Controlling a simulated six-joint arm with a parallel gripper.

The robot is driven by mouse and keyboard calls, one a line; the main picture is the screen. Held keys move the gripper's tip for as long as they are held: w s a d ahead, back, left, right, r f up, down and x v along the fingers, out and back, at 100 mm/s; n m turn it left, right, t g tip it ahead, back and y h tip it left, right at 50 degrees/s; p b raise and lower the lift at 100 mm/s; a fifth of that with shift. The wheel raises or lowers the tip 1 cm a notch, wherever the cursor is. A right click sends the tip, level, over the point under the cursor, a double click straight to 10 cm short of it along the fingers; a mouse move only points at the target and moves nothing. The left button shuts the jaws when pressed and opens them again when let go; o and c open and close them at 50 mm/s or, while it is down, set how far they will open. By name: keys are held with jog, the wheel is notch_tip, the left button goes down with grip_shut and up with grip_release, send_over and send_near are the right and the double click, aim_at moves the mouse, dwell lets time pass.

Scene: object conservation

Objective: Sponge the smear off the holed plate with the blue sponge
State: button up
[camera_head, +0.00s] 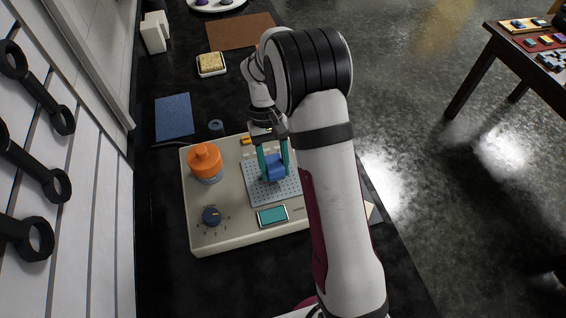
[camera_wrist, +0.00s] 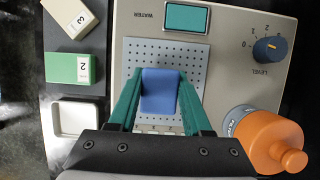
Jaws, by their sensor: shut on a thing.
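The holed plate (camera_head: 262,194) is a grey perforated square set in the top of a beige device, and it also shows in the wrist view (camera_wrist: 192,57). My gripper (camera_head: 272,172) is over the plate with its teal fingers shut on the blue sponge (camera_head: 276,170). In the wrist view the sponge (camera_wrist: 159,92) sits between the two fingertips. I cannot tell whether the sponge touches the plate. No smear shows on the visible part of the plate; the sponge and fingers hide some of it.
The beige device (camera_head: 222,232) carries an orange-capped container (camera_head: 205,160), a dial (camera_head: 211,215) and a teal display (camera_head: 272,216). Numbered blocks (camera_wrist: 69,68) and a white tray (camera_wrist: 76,118) lie beside it. A blue mat (camera_head: 174,117) and a dish with a yellow sponge-like piece (camera_head: 211,63) lie farther back.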

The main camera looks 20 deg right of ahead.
jog(key=shift+a, duration=2.35)
jog(key=shift+a+r, duration=0.2)
jog(key=shift+f, duration=0.15)
notch_tip(320, 180, up, 6)
jog(key=shift+r, duration=0.2)
jog(key=shift+f, duration=0.1)
